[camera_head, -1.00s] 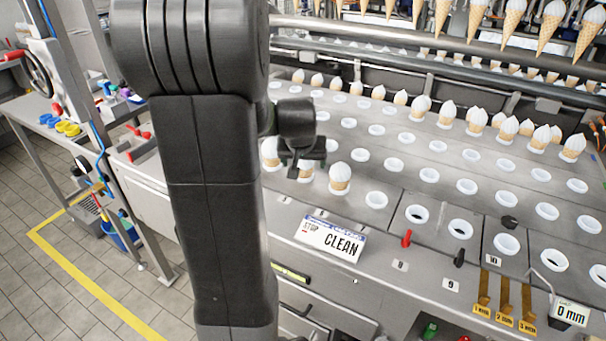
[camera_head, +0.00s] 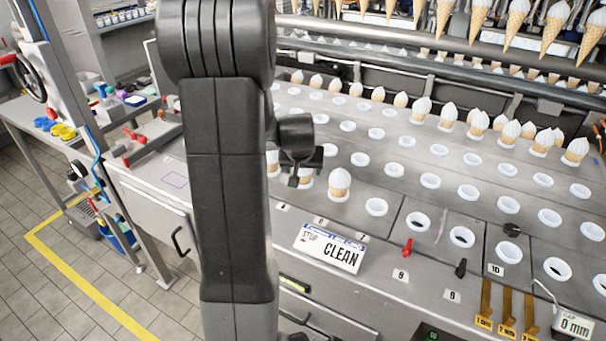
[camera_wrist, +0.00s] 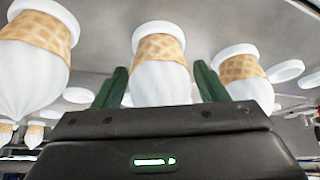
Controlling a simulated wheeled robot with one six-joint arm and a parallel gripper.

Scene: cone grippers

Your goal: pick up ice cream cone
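Several waffle cones with white ice cream stand in white ring holders on the metal conveyor. The wrist view is upside down. There, one cone (camera_wrist: 160,70) lies in line with the gap between the two green fingers of my gripper (camera_wrist: 161,76), with one finger at each side. The fingers are apart, and no grip on the cone shows. In the head view, my gripper (camera_head: 301,168) is at the front row, beside a cone (camera_head: 339,184); my arm hides part of this row.
Empty holders (camera_head: 376,207) fill the rows to the right. More cones (camera_head: 422,108) stand along the back, below a metal rail (camera_head: 440,69). A CLEAN sign (camera_head: 330,248) and small levers (camera_head: 407,248) are at the front edge.

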